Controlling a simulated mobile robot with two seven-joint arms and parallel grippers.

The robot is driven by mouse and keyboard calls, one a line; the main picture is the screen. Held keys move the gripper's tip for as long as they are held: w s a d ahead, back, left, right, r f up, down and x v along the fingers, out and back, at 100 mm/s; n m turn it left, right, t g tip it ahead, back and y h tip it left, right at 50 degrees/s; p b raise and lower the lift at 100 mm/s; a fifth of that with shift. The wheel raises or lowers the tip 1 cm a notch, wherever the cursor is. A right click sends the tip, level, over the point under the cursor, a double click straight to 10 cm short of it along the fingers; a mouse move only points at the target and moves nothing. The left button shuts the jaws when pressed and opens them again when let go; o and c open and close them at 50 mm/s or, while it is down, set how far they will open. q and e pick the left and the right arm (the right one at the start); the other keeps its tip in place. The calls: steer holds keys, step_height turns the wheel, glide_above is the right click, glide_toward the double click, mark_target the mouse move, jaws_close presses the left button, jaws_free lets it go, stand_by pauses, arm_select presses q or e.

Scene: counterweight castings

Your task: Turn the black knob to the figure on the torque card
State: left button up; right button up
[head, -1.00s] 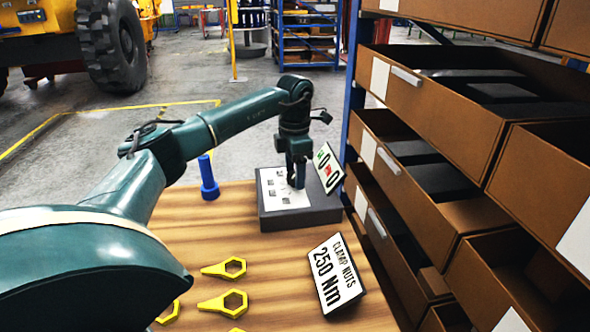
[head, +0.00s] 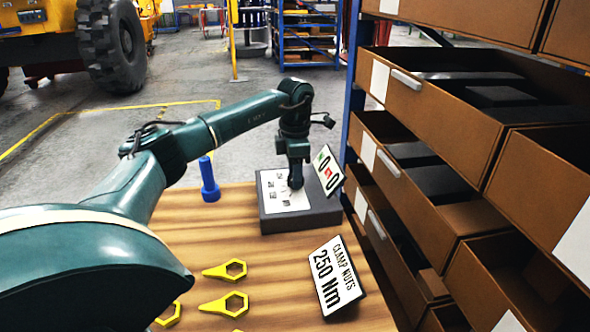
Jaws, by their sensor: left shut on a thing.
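A dark grey box (head: 330,211) with a white top plate (head: 270,199) marked with small dark squares sits at the far end of the wooden table. My left gripper (head: 295,184) points down onto this plate and is shut on what appears to be the black knob, which the fingers mostly hide. A small white panel (head: 328,171) with large dark figures and green and red patches stands tilted just right of the gripper; its reading is partly unclear. The torque card (head: 334,276) leans on the table nearer me and reads "CLAMP NUTS 250 Nm". My right gripper does not show.
A blue upright peg-like tool (head: 209,182) stands left of the box. Several yellow ring-ended pointers (head: 229,304) lie on the near table (head: 270,257). Open brown drawers (head: 440,110) crowd the right side. Table between card and box is clear.

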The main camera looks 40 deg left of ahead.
arm_select(q)
steer(key=m+p, duration=0.2)
steer(key=m, duration=0.4)
steer(key=shift+w, duration=0.1)
stand_by(0.5)
steer(key=o, duration=1)
step_height(320, 180, up, 13)
steer(key=shift+r, duration=0.15)
stand_by(0.5)
